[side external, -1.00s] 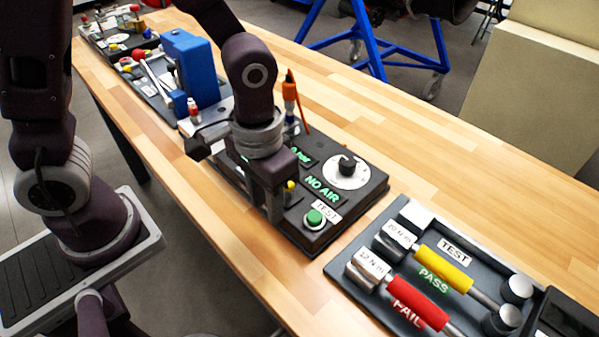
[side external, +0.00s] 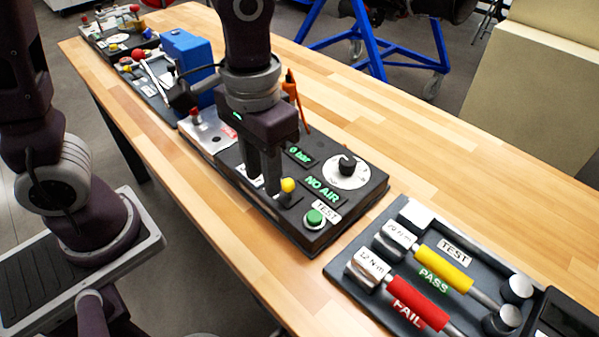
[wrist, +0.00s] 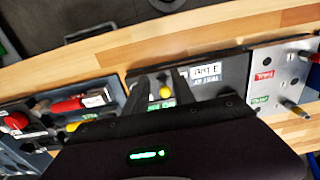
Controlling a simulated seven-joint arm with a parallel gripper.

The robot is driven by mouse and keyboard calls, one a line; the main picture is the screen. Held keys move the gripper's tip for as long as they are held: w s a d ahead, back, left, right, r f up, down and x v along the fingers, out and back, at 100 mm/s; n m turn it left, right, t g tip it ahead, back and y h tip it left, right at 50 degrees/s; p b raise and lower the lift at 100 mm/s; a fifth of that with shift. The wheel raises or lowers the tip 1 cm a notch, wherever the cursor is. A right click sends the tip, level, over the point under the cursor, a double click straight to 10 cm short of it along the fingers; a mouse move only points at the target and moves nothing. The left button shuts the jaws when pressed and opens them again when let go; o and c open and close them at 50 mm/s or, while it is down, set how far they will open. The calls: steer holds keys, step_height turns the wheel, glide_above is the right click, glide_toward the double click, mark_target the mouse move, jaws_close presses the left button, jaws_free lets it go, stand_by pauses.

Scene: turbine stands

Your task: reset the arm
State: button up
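My gripper (side external: 262,182) points down over the black air test panel (side external: 330,235) in the side external view. Its two fingers stand apart with nothing held between them. A yellow-topped lever (side external: 288,186) stands just beside the fingers on the panel. In the wrist view, the yellow knob (wrist: 165,92) shows between the two fingers (wrist: 160,82); I cannot tell whether they touch it. The panel shows green "0 bar" and "NO AIR" displays, a green TEST button (side external: 315,217) and a black dial (side external: 347,165).
A torque test tray (side external: 395,300) with yellow and red-handled tools lies at the right front. A blue block (side external: 188,65) and an orange-handled tool (side external: 289,88) stand behind my gripper. The wooden bench (side external: 430,150) is clear along its far side.

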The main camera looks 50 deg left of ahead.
steer(key=s+a+r+t, duration=0.5)
steer(key=s+a+r, duration=0.3)
steer(key=a+r, duration=0.1)
steer(key=shift+s+a+r+t, duration=0.2)
steer(key=shift+t, duration=0.1)
steer(key=shift+c, duration=0.9)
steer(key=shift+w+d+m, duration=0.2)
steer(key=shift+m, duration=0.5)
steer(key=c, duration=0.4)
steer(key=d+m, duration=0.1)
steer(key=m, duration=0.2)
steer(key=w+d+m+g, duration=0.1)
steer(key=m, duration=0.2)
steer(key=w+d+m, duration=0.1)
steer(key=m, duration=0.2)
steer(key=shift+w+d+f+g, duration=0.1)
steer(key=shift+d+f+g, duration=0.05)
steer(key=shift+f+g, duration=0.15)
jaws_close()
steer(key=w+d+f+m+y, duration=0.1)
steer(key=d+f+m, duration=0.3)
steer(key=d+m, duration=0.7)
steer(key=m, duration=0.7)
steer(key=shift+w+d+g+y, duration=0.2)
steer(key=shift+w+g+y, duration=0.1)
